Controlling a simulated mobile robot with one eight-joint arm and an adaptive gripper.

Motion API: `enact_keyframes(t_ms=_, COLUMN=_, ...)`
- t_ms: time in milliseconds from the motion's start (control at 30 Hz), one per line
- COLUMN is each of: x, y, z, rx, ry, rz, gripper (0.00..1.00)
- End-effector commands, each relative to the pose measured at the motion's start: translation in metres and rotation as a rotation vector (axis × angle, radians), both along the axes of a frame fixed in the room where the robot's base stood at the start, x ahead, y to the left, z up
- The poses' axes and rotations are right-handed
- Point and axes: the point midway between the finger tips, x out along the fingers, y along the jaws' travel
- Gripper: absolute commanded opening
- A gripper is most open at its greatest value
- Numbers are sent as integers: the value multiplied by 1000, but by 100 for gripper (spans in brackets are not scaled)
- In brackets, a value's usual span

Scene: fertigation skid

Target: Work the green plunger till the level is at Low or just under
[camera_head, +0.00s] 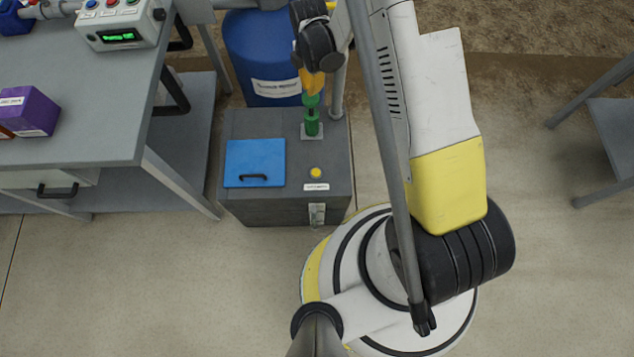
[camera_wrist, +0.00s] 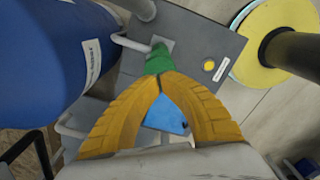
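The green plunger (camera_head: 312,122) stands upright on the top of a grey box (camera_head: 240,205), near its back edge. It also shows in the wrist view (camera_wrist: 157,60), just beyond my fingertips. My gripper (camera_head: 312,92) has yellow fingers and points down onto the plunger's top. In the wrist view the two fingertips (camera_wrist: 161,77) meet, with no clear gap between them. They overlap the plunger's top; whether they press on it I cannot tell. A small pale gauge-like plate (camera_head: 317,213) is on the box's front face; its level and marks are too small to read.
The box top has a blue lid (camera_head: 255,163) with a black handle and a yellow button (camera_head: 316,172) beside a white label. A blue drum (camera_head: 262,45) stands behind. A grey bench (camera_head: 85,125) with a purple box (camera_head: 28,111) is at left.

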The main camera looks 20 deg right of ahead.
Motion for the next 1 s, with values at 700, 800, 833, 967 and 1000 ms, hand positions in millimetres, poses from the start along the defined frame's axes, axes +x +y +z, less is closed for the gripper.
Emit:
enact_keyframes(t_ms=700, x=0, y=0, z=-32, rx=0, ry=0, rz=0, gripper=0)
enact_keyframes(t_ms=800, x=0, y=0, z=-38, rx=0, ry=0, rz=0, gripper=0)
enact_keyframes(t_ms=833, x=0, y=0, z=-40, rx=0, ry=0, rz=0, gripper=0)
enact_keyframes(t_ms=967, x=0, y=0, z=-48, rx=0, ry=0, rz=0, gripper=0)
enact_keyframes(t_ms=1000, x=0, y=0, z=-50, rx=0, ry=0, rz=0, gripper=0)
